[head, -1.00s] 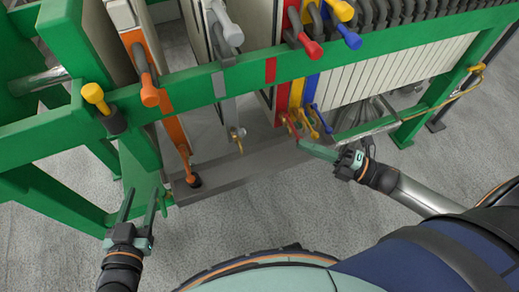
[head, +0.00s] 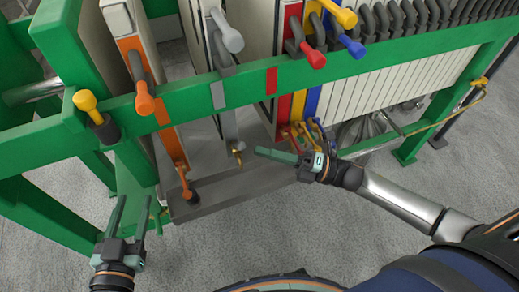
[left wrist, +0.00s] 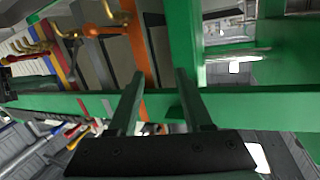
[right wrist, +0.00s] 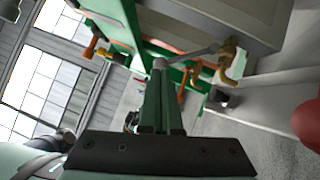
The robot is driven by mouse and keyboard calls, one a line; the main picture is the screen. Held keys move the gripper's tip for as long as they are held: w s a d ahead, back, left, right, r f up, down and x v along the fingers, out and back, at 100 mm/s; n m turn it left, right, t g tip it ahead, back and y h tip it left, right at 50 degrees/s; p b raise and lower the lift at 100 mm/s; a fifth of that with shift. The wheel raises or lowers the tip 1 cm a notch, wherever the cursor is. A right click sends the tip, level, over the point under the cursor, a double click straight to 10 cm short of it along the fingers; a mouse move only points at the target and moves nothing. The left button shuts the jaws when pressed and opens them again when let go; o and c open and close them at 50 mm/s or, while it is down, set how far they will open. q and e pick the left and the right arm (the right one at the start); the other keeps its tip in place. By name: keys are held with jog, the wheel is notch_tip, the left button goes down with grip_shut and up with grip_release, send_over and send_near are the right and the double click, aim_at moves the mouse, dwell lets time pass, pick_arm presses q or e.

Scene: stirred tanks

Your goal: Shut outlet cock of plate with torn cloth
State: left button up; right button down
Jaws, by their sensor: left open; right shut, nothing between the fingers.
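A row of plates has colour-marked outlet cocks along its foot. The orange cock (head: 184,180) is at the left. The grey plate's brass cock (head: 238,152) is in the middle, with red (head: 284,136), yellow (head: 300,138) and blue (head: 318,130) cocks to its right. No torn cloth can be made out. My right gripper (head: 260,152) is shut and empty, its tips just right of the brass cock. In the right wrist view, a grey lever (right wrist: 196,53) runs from the brass cock (right wrist: 228,62) towards its fingertips; contact is unclear. My left gripper (head: 131,204) is open and empty, low at the left.
A green rail (head: 200,92) crosses in front of the plates, with coloured handles above it. A grey trough (head: 220,187) runs below the cocks. A yellow-topped knob (head: 85,100) stands on the left green frame. The floor (head: 230,235) in front is clear.

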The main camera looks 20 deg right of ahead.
aim_at(239, 147)
pick_arm(q)
jog(key=shift+r, duration=0.2)
pick_arm(e)
jog(key=shift+x, duration=0.8)
jog(key=shift+a, duration=0.1)
pick_arm(q)
notch_tip(239, 147, down, 2)
jog(key=shift+s+f+g, duration=0.1)
jog(key=shift+s+g, duration=0.05)
jog(key=shift+g, duration=0.25)
pick_arm(e)
jog(key=shift+w+a+r, duration=0.25)
jog(key=shift+w+r, duration=0.25)
jog(key=shift+w, duration=0.1)
